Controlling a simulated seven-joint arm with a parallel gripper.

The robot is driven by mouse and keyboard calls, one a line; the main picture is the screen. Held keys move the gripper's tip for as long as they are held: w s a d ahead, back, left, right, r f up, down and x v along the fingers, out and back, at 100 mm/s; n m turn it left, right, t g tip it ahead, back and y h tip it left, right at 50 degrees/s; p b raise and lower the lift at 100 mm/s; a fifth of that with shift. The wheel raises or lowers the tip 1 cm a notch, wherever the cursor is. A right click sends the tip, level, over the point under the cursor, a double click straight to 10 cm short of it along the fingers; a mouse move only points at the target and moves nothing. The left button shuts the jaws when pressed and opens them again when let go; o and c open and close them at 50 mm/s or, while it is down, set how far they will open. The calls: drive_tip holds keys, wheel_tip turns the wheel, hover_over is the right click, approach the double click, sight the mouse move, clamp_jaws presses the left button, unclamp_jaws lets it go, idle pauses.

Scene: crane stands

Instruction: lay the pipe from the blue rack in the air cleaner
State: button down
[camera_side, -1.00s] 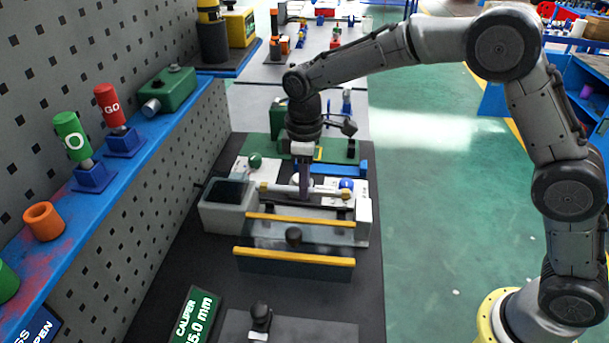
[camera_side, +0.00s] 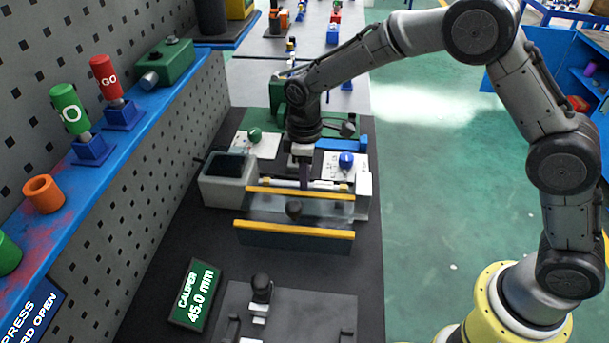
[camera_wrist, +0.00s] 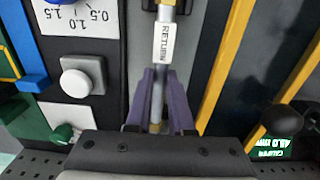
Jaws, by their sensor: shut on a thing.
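My gripper (camera_side: 304,183) is shut on a slim metal pipe (camera_wrist: 161,66) with a white RETURN label. In the wrist view the pipe runs lengthwise between the purple fingers (camera_wrist: 160,92). In the side view the pipe (camera_side: 327,187) lies level, left to right, just behind the rear yellow rail of a grey unit (camera_side: 361,204). This unit seems to be the air cleaner; a grey box with a dark opening (camera_side: 206,188) stands at its left. I cannot tell whether the pipe touches the unit. A blue bar (camera_side: 342,144), perhaps the blue rack, lies behind.
A blue knob (camera_side: 346,160) and a green knob (camera_side: 254,134) stand behind. A blue shelf (camera_side: 139,117) runs along the left wall.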

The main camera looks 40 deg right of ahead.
idle(0.3)
drive_tip(key=c, duration=0.7)
unclamp_jaws()
wheel_tip(320, 180, up, 14)
drive_tip(key=shift+d, duration=0.1)
